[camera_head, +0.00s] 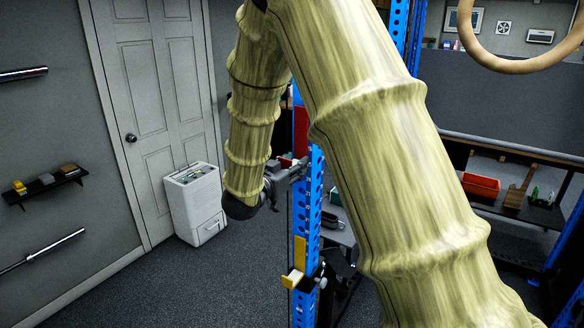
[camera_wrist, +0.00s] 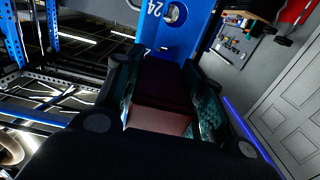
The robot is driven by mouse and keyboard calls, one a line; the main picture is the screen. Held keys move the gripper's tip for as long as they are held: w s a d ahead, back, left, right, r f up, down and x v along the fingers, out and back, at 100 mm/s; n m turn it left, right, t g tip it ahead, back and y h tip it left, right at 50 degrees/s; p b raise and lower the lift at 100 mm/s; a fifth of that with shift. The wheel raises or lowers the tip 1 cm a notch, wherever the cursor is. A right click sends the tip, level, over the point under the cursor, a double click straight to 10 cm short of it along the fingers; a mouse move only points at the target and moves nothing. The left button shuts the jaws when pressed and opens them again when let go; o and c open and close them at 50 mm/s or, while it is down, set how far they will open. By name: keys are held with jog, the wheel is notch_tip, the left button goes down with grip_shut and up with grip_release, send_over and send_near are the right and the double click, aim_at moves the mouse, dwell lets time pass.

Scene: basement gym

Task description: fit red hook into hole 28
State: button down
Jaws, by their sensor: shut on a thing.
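The red hook (camera_head: 300,130) is at the blue upright (camera_head: 312,215), partly hidden by my arm. My gripper (camera_head: 287,172) is at the hook's lower part, on the upright's left side. In the wrist view, my gripper (camera_wrist: 163,98) is shut on the dark red hook (camera_wrist: 160,112), one finger pad on each side. Beyond it, the blue upright (camera_wrist: 172,38) shows a round hole beside the number 24. I cannot tell whether the hook touches the upright or is seated in a hole. Hole 28 cannot be made out.
A yellow hook (camera_head: 299,252) is on the same upright, lower down. A wooden ring (camera_head: 488,58) hangs at upper right. A red bin (camera_head: 481,184) lies on a shelf at right. The floor at left is clear.

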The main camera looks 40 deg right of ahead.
jog(key=shift+d, duration=0.1)
dwell(0.3)
jog(key=c, duration=0.8)
grip_release()
jog(key=v, duration=1.2)
jog(key=shift+f, duration=0.15)
